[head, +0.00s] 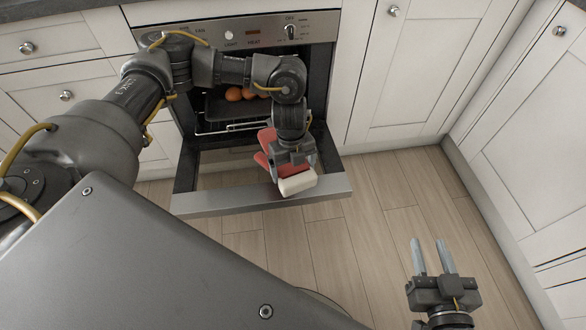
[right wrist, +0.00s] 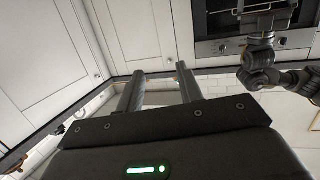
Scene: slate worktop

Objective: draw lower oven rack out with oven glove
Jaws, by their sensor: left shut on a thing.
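The oven glove (head: 266,148) is red with a cream cuff (head: 298,183). My left gripper (head: 292,158) is shut on it above the lowered oven door (head: 255,203), partly hiding it. A wire oven rack (head: 212,131) shows inside the open oven, left of the glove, with a dark tray (head: 232,108) above or on it. My left arm and gripper cover the right part of the oven mouth, so I cannot tell whether the glove touches a rack. My right gripper (head: 431,256) is open and empty over the floor at the lower right; its parted fingers also show in the right wrist view (right wrist: 159,88).
Several orange-brown round items (head: 240,94) sit in the oven. The control panel (head: 255,32) with its knob is above. White cabinets (head: 420,65) flank the oven and line the right side. The wooden floor (head: 385,215) right of the door is clear.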

